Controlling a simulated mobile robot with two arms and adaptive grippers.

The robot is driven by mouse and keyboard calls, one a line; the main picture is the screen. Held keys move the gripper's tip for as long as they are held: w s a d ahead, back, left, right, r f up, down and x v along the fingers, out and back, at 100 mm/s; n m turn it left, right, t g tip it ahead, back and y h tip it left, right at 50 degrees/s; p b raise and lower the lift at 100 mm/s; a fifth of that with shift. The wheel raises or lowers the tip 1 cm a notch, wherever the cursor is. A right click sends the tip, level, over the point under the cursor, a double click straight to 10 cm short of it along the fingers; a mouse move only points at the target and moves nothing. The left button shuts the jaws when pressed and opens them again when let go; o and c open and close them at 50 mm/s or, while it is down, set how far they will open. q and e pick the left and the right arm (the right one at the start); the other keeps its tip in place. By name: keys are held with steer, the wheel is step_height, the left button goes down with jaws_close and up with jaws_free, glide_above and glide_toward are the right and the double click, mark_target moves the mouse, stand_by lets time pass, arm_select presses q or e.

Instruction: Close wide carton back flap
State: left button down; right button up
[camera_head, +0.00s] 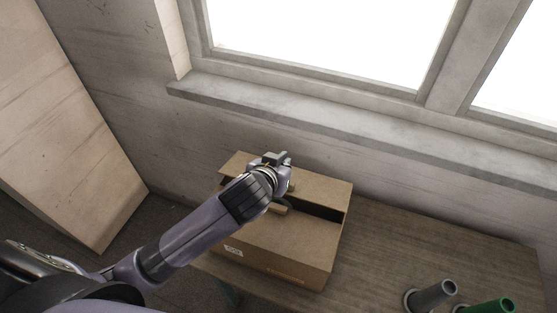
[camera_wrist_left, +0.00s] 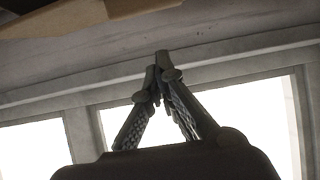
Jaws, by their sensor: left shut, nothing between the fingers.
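A wide brown cardboard carton (camera_head: 312,262) stands on the wooden table in the head view. Its back flap (camera_head: 322,192) is on the side toward the wall, and a dark gap separates it from the front panel. My left gripper (camera_head: 277,157) is over the back part of the carton, at the flap's far edge; whether it touches the flap cannot be told. In the left wrist view my left gripper (camera_wrist_left: 157,72) is shut with its fingertips together and empty. A brown cardboard edge (camera_wrist_left: 85,14) shows at the top there. My left arm hides the carton's left part.
A wall with a window sill (camera_head: 300,115) rises behind the carton. A tall pale panel (camera_head: 60,140) is at left.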

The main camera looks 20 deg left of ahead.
arm_select(q)
steer(key=shift+s+f, duration=0.25)
steer(key=shift+f, duration=0.3)
steer(key=shift+s+f, duration=0.2)
steer(key=shift+f, duration=0.3)
steer(key=shift+s+f, duration=0.15)
steer(key=shift+f, duration=0.15)
arm_select(e)
steer(key=shift+s+a+r, duration=0.15)
steer(key=shift+s, duration=0.4)
steer(key=shift+s+a+r, duration=0.1)
steer(key=shift+s+r, duration=0.05)
steer(key=shift+s, duration=0.35)
steer(key=shift+w, duration=0.1)
